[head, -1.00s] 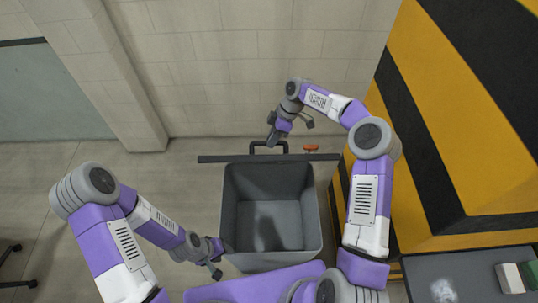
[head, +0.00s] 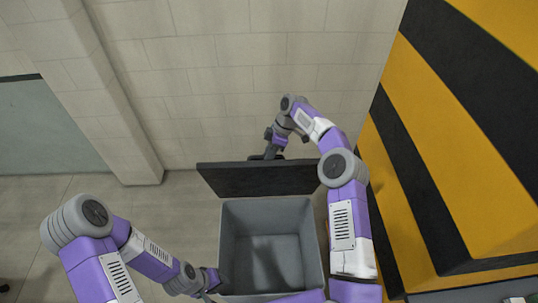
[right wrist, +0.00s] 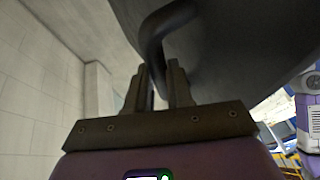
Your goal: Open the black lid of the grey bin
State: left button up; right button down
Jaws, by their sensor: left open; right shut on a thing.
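The grey bin (head: 228,245) stands open-topped in front of me in the head view, and its empty inside shows. Its black lid (head: 260,178) stands raised at the bin's far edge, with its flat inner face towards me. My right gripper (head: 268,154) is behind the lid, shut on the lid's handle; the lid hides part of it. The right wrist view shows the dark curved handle (right wrist: 158,40) at the fingers (right wrist: 160,80), with the lid's outer face beside it. My left gripper (head: 213,287) is open and empty beside the bin's near left corner.
A pale block wall (head: 220,80) rises behind the bin, with a pillar (head: 125,120) to the left. A yellow and black striped structure (head: 450,150) stands close on the right. The floor (head: 120,210) left of the bin is clear.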

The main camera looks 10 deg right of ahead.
jog(key=shift+s+d+f, duration=0.2)
jog(key=shift+f, duration=0.4)
jog(key=c, duration=1.3)
grip_release()
jog(key=shift+o, duration=1.4)
jog(key=shift+w, duration=0.3)
jog(key=shift+r, duration=0.1)
jog(key=shift+a+r, duration=0.1)
jog(key=v, duration=0.7)
jog(key=shift+r+p, duration=0.15)
jog(key=shift+p, duration=0.15)
